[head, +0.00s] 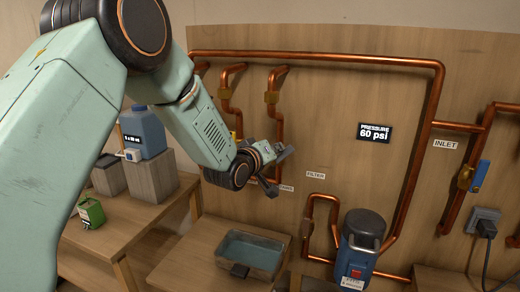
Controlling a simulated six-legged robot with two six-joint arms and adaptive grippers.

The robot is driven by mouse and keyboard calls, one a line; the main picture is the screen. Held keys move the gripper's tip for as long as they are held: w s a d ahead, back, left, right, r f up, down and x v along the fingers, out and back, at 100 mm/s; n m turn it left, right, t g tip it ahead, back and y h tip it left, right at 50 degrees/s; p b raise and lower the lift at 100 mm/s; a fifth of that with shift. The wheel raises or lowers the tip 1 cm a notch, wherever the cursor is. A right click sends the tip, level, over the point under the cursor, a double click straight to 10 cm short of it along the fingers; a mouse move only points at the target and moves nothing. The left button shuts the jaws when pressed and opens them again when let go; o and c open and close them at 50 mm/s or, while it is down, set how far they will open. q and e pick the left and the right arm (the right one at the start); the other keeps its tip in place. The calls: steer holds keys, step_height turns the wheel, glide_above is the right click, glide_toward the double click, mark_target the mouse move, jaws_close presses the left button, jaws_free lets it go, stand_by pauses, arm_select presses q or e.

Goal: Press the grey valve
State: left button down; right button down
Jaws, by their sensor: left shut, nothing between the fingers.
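My left gripper (277,170) is in front of the wooden panel (330,120), near the lower ends of two copper pipes (279,125). It is shut, with nothing seen held in it. I cannot make out a separate grey valve with certainty. The gripper and wrist cover part of the pipes and a label there, so a valve at that spot may be hidden. Brass fittings (271,97) sit higher on these pipes. A valve with a blue handle (480,176) is at the far right. My right gripper is not in view.
A blue and grey canister (361,238) with a red button stands below the panel. A clear basin (251,253) sits left of it. A display (374,133) reads 60 psi.

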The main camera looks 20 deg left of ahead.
arm_select(q)
steer(key=d+m, duration=0.1)
steer(key=m, duration=0.1)
steer(key=d+f+m+y, duration=0.1)
steer(key=shift+w+m, duration=0.1)
steer(key=shift+m, duration=0.3)
steer(key=shift+d+f+m+g+y+b, duration=0.3)
steer(key=shift+d+f+m+y+b, duration=0.35)
steer(key=shift+m, duration=0.45)
steer(key=shift+w, duration=0.1)
steer(key=s+r+p, duration=0.1)
steer(key=s+r, duration=0.5)
steer(key=s, duration=0.3)
steer(key=shift+s+d, duration=0.25)
steer(key=shift+d, duration=0.1)
